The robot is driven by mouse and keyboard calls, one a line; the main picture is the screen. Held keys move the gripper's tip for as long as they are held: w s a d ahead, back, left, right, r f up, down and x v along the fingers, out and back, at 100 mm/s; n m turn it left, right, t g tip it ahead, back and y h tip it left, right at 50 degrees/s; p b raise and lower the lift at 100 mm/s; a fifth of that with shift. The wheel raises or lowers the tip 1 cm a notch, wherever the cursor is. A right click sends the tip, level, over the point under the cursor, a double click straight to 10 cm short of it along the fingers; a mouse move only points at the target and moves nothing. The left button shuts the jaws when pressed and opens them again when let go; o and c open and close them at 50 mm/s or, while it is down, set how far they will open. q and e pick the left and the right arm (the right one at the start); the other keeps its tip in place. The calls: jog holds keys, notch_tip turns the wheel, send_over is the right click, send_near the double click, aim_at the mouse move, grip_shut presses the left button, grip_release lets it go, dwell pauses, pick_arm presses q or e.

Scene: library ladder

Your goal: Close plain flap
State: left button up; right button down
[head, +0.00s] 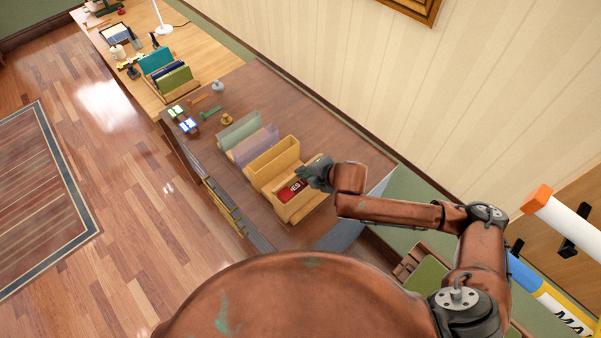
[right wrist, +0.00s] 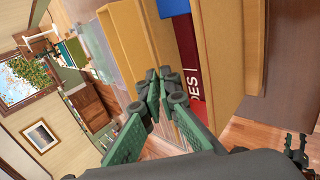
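A light wooden open-topped box (head: 309,207) stands near the right end of the brown desk, with a red item bearing white letters (head: 291,190) inside it. The red item also shows in the right wrist view (right wrist: 188,60), beside a blue one. A plain upright wooden panel (head: 272,160) stands just left of the box; I cannot tell whether it is the plain flap. My right gripper (head: 314,176) is over the box's back part. In the right wrist view its fingertips (right wrist: 165,76) are together with nothing seen between them. Whether they touch wood is unclear. My left gripper is out of view.
The brown desk (head: 225,97) also bears grey-green and lilac upright panels (head: 255,143) and small items. Farther on, a lighter desk (head: 137,72) holds a rack of folders (head: 170,75) and a white lamp. The wall runs along the desk's back; open wooden floor lies left.

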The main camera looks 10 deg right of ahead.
jog(key=shift+s+d+f+t+y+b, duration=0.1)
jog(key=shift+f+t+y+b, duration=0.05)
jog(key=shift+t+y+b, duration=0.15)
dwell(0.4)
jog(key=c, duration=2.2)
grip_release()
notch_tip(320, 180, up, 10)
